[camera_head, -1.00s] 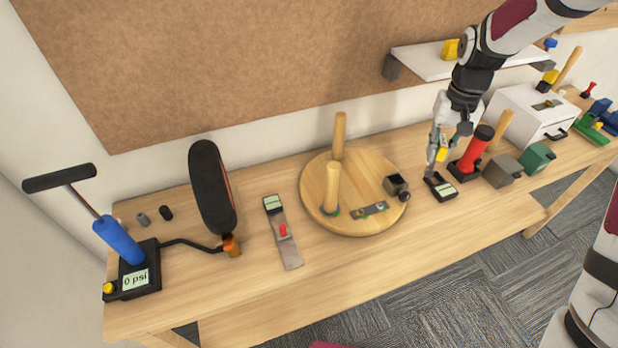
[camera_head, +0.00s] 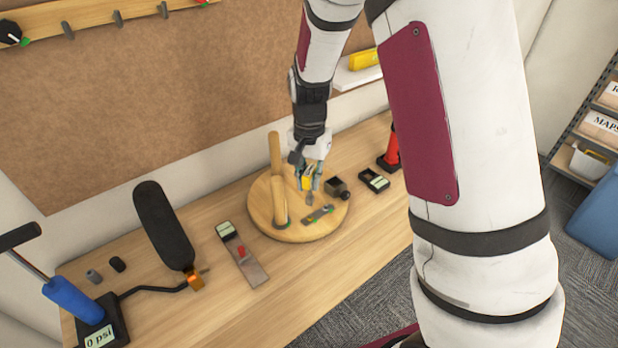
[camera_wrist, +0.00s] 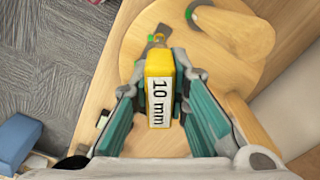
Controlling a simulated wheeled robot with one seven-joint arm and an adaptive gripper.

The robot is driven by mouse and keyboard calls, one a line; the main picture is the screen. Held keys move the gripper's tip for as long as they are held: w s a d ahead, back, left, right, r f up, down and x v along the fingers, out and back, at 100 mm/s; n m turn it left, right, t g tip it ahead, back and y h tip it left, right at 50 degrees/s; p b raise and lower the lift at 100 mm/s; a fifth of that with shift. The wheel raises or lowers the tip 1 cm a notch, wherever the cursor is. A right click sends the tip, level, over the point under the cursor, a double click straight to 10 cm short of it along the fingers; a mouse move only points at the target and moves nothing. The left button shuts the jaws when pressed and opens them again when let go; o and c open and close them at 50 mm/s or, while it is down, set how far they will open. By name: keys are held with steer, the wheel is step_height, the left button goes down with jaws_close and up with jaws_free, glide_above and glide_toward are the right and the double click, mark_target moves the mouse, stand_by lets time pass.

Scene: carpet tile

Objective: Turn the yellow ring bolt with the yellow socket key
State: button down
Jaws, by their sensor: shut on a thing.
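My gripper (camera_head: 309,180) is shut on the yellow socket key (camera_wrist: 160,92), whose label reads "10 mm" in the wrist view. The key points down over the round wooden board (camera_head: 262,224) in the head view. Its grey lower end is close above a small grey plate (camera_head: 319,214) on the board. Green marks show on this plate. The yellow ring bolt cannot be made out clearly; the key and gripper cover part of the plate. Whether the key touches a bolt, I cannot tell.
Two wooden posts (camera_head: 279,203) stand on the board just left of my gripper. A black tray (camera_head: 374,181) lies further right. A metal strip with a red part (camera_head: 243,255) lies to the left.

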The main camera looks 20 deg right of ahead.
mark_target(311, 196)
steer(key=shift+f+b, duration=0.75)
steer(key=shift+f, duration=2.3)
steer(key=n, duration=0.5)
steer(key=shift+d+r, duration=0.1)
steer(key=n, duration=0.6)
steer(key=shift+s+n+p, duration=0.1)
steer(key=shift+n+p, duration=0.2)
steer(key=shift+p, duration=0.1)
steer(key=n, duration=0.4)
steer(key=shift+n+p, duration=0.35)
steer(key=shift+n, duration=0.05)
steer(key=n, duration=0.5)
steer(key=shift+p, duration=0.35)
